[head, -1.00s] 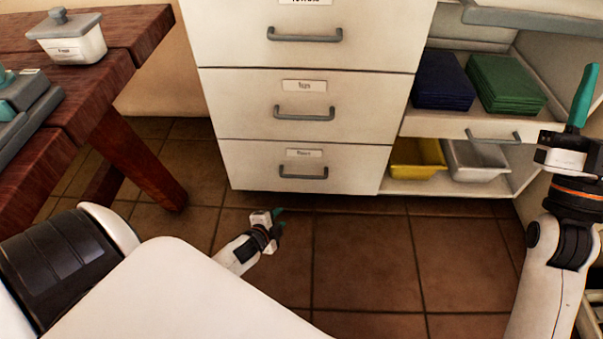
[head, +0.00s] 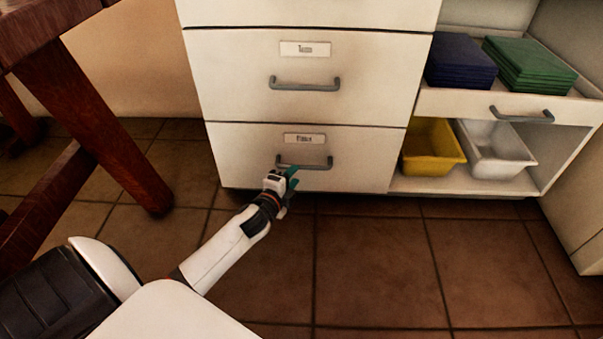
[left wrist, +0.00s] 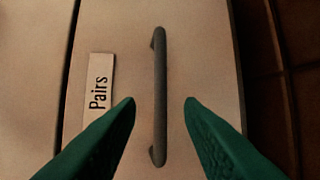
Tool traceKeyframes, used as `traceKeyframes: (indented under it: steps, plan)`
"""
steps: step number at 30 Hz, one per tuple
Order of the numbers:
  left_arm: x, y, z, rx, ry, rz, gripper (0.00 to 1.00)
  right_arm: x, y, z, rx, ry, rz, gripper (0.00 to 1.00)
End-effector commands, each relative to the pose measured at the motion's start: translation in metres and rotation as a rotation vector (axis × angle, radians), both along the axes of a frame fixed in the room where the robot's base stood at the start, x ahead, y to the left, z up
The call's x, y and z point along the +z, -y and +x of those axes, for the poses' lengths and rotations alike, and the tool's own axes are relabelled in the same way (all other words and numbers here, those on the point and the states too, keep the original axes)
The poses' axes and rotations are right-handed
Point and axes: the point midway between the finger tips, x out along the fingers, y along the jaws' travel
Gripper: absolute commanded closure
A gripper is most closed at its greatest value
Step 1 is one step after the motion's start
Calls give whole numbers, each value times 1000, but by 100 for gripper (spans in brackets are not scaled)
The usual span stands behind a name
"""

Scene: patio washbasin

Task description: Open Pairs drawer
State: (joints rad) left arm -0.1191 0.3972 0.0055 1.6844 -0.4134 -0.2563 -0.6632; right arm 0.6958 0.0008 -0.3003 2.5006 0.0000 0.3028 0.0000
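The Pairs drawer (head: 350,162) is the bottom drawer of the white cabinet in the head view, and it is shut. Its label (left wrist: 98,92) reads "Pairs" in the left wrist view. Its grey bar handle (head: 304,164) also shows in the left wrist view (left wrist: 160,95), running between the two green fingers. My left gripper (head: 290,180) is at the front of this drawer, close to the handle. In the left wrist view its fingertips (left wrist: 161,101) are apart, one on each side of the handle, with gaps to it. My right gripper is out of view.
A drawer with a similar handle (head: 305,83) sits above, shut. To the right, a shelf drawer holds blue (head: 459,62) and green (head: 540,65) stacks above a yellow bin (head: 432,147) and a white bin (head: 494,150). A wooden table leg (head: 105,130) stands at left. Tiled floor in front is clear.

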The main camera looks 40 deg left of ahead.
Motion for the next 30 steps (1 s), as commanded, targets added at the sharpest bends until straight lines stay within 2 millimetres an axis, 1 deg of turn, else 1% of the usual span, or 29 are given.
traceKeyframes:
  steps: [1,3,9,14,22,23,27,29,30]
  plan:
    - [-7,-2,12,0,3,4,66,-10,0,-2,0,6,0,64]
    - [-9,-4,25,-1,3,1,66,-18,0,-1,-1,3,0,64]
    - [-13,-8,51,0,2,0,66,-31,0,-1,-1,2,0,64]
    - [-13,-9,60,0,0,-1,66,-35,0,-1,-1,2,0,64]
    - [-12,-9,61,1,-2,-1,66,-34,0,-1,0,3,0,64]
    - [-12,-9,61,1,-1,-1,67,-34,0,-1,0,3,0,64]
    - [-12,-9,61,0,-1,-1,90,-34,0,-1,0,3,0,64]
    - [-12,-9,61,0,-1,-1,100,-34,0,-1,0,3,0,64]
    - [-13,-9,61,0,-1,-1,100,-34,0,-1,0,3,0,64]
